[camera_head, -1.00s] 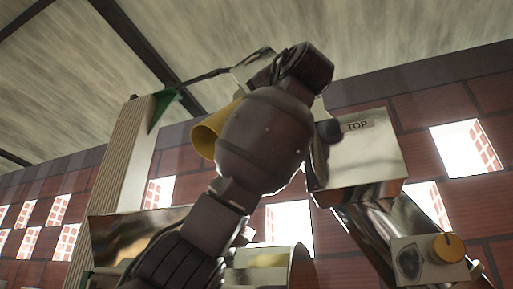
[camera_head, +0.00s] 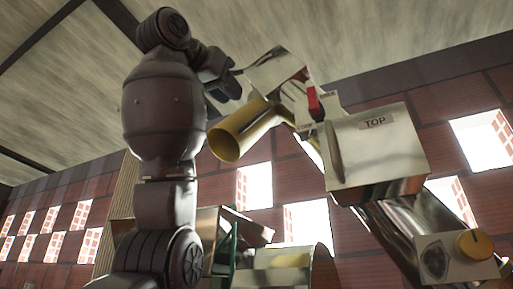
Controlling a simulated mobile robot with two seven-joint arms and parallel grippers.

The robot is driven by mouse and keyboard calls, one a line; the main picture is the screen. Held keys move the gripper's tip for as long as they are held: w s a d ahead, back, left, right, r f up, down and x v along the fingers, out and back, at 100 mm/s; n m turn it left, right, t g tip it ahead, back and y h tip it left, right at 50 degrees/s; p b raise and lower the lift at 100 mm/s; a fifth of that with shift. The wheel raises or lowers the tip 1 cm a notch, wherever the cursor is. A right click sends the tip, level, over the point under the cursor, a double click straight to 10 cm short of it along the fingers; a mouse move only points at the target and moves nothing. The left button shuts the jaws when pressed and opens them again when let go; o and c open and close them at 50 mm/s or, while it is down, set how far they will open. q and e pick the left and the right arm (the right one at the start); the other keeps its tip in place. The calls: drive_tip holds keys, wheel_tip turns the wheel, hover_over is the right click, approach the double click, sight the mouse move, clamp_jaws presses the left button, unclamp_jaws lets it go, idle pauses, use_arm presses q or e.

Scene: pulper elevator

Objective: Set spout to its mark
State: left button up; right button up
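The spout (camera_head: 243,133) is a yellow, open-ended tube that points down and to the left. It sits below a shiny metal hood (camera_head: 272,72). A red pointer or handle (camera_head: 314,104) stands on a pale plate (camera_head: 298,98) beside the hood; small labels there are too small to read. My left gripper (camera_head: 230,88) is a dark shape left of the hood and above the spout. It overlaps the hood's edge in the view; I cannot tell whether it touches or how its fingers stand. My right gripper is not in view.
A metal box labelled TOP (camera_head: 375,160) stands right of the plate, with a sloping metal chute (camera_head: 412,225) below. A yellow knob (camera_head: 474,244) is on a panel at lower right. A metal drum (camera_head: 285,268) is below. Brick wall (camera_head: 355,235) lies behind.

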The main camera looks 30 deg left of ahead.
sight(256, 118)
use_arm(q)
drive_tip(key=w+p, duration=0.2)
drive_tip(key=w, duration=0.7)
drive_tip(key=shift+w+d, duration=0.1)
drive_tip(key=shift+w, duration=0.05)
drive_tip(key=shift+w+p, duration=0.3)
drive_tip(key=shift+w, duration=0.45)
clamp_jaws()
